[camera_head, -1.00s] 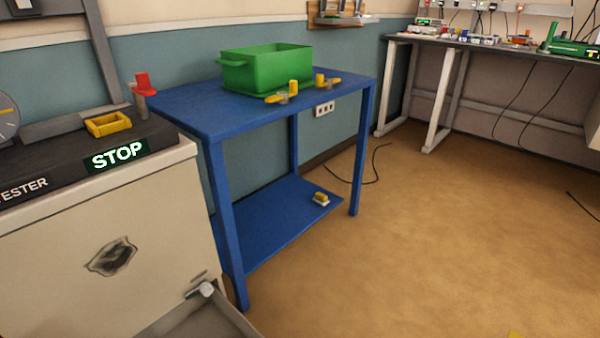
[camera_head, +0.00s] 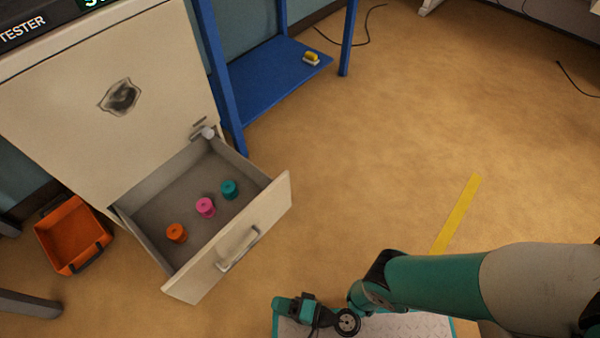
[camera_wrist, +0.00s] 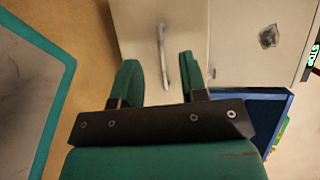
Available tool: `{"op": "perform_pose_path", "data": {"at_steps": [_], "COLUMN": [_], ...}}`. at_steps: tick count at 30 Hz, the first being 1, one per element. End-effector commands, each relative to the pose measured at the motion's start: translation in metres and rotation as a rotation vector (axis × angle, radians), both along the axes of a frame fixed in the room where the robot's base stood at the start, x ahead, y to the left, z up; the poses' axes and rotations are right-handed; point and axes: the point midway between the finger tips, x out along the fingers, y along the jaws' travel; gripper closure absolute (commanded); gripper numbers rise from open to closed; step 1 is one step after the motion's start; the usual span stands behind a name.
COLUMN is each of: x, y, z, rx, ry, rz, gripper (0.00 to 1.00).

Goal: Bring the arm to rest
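My arm (camera_head: 430,280), teal and grey, reaches in from the right edge of the head view, low over my own base. Its end is near the bottom middle, close to the front of the open drawer. In the wrist view my gripper (camera_wrist: 159,65) has its two teal fingers apart, with nothing held between them. Beyond the fingers is a pale front with a long handle (camera_wrist: 163,55). The fingers look apart from it, though the distance is hard to judge.
The cabinet's drawer (camera_head: 229,257) stands open, holding orange, pink and teal spools. An orange bin (camera_head: 73,236) lies on the floor at left. A blue table (camera_head: 265,85) stands behind.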

Motion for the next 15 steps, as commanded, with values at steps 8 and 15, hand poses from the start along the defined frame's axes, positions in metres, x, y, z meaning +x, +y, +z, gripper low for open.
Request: {"op": "perform_pose_path", "data": {"at_steps": [8,15], "x": [0.048,0.120], "y": [0.058,0.121], "z": [0.037,0.110], "rx": [0.002,-0.027], "ry": [-0.080,-0.202], "rz": [0.084,0.205], "gripper": [0.60,0.60]}}
